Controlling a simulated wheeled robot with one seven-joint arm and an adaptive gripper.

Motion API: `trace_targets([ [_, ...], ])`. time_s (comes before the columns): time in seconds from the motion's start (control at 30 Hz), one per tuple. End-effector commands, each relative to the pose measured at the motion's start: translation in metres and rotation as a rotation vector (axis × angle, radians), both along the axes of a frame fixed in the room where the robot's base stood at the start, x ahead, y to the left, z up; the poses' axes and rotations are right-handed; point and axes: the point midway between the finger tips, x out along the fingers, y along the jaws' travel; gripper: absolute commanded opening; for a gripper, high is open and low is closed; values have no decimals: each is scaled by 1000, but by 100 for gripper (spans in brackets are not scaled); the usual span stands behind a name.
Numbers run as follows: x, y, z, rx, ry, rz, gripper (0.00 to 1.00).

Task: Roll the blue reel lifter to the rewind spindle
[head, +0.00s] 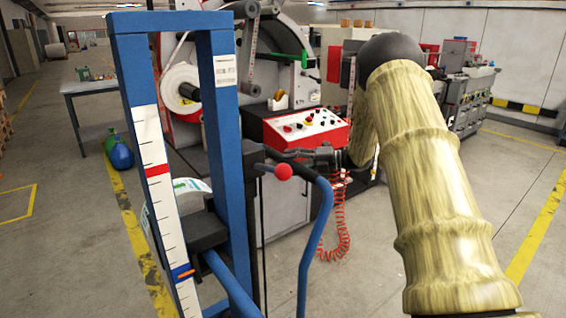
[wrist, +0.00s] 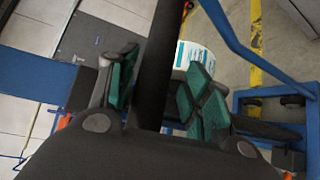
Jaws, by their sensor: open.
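The blue reel lifter (head: 128,70) stands upright close in front at the left, with a scale strip on its mast. A curved blue handle tube (head: 318,220) and a red ball knob (head: 283,172) are on its right side. A white labelled reel (head: 192,185) sits at its carriage; it also shows in the wrist view (wrist: 202,55). My gripper (head: 318,156) is at the handle's height. In the wrist view its green-padded fingers (wrist: 157,88) are open, with a black bar (wrist: 164,50) between them. The machine behind carries a white roll on a dark hub (head: 190,92); I cannot tell whether this is the rewind spindle.
The machine's red-edged control panel (head: 308,126) is behind the lifter. A red coiled hose (head: 343,225) hangs at its front. A table (head: 85,86) and green and blue bottles (head: 121,154) stand left. Floor (head: 60,250) at the left is clear. Lifter wheels (wrist: 292,101) show.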

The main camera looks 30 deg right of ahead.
Motion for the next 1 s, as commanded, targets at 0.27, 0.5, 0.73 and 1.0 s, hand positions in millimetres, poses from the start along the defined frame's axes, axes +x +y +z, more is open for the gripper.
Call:
trace_targets([
  [0.27, 18, 20, -3, 0, 0, -2, 49],
  [0.5, 21, 24, -4, 0, -1, -4, 49],
  [0.73, 21, 24, -4, 0, -1, -3, 37],
  [1.0, 21, 23, -4, 0, -1, -4, 0],
])
